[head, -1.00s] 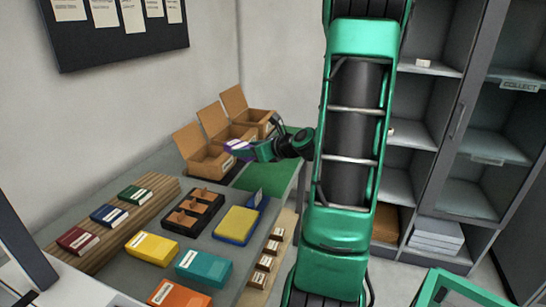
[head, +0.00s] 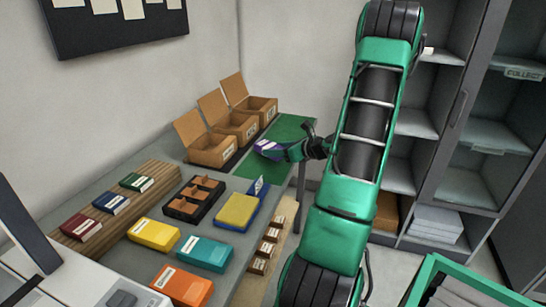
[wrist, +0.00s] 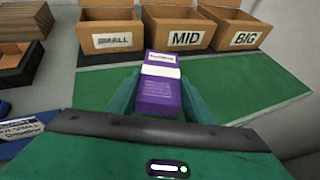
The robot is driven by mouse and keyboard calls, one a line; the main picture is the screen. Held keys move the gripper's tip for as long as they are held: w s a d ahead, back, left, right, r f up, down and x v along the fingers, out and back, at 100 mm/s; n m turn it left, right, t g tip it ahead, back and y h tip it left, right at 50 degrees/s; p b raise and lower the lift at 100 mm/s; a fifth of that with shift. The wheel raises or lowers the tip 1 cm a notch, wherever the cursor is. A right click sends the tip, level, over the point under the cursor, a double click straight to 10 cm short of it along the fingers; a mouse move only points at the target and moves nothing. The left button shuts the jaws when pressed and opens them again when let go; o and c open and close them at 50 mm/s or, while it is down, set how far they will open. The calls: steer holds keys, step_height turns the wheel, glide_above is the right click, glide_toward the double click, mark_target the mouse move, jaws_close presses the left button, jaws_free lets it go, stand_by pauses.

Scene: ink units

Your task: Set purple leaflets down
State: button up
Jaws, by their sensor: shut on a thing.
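The purple leaflets (wrist: 159,95) are a small purple stack with a white band, held between the fingers of my gripper (wrist: 156,100). In the head view the purple leaflets (head: 268,147) show at the tip of my gripper (head: 275,150), over the green mat (head: 290,131). The green mat (wrist: 240,99) also lies under and around them in the wrist view. My gripper is shut on the leaflets. Whether they touch the mat cannot be told.
Open cardboard boxes labelled SMALL (wrist: 110,38), MID (wrist: 185,38) and BIG (wrist: 243,38) stand just beyond the mat. A yellow stack on a blue holder (head: 238,212), a black divided tray (head: 194,199) and coloured stacks sit nearer on the table. The mat's right part is clear.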

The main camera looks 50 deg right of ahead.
steer(key=shift+f, duration=1.15)
steer(key=o, duration=1.2)
steer(key=shift+f, duration=0.15)
steer(key=v, duration=1.2)
steer(key=shift+s, duration=0.15)
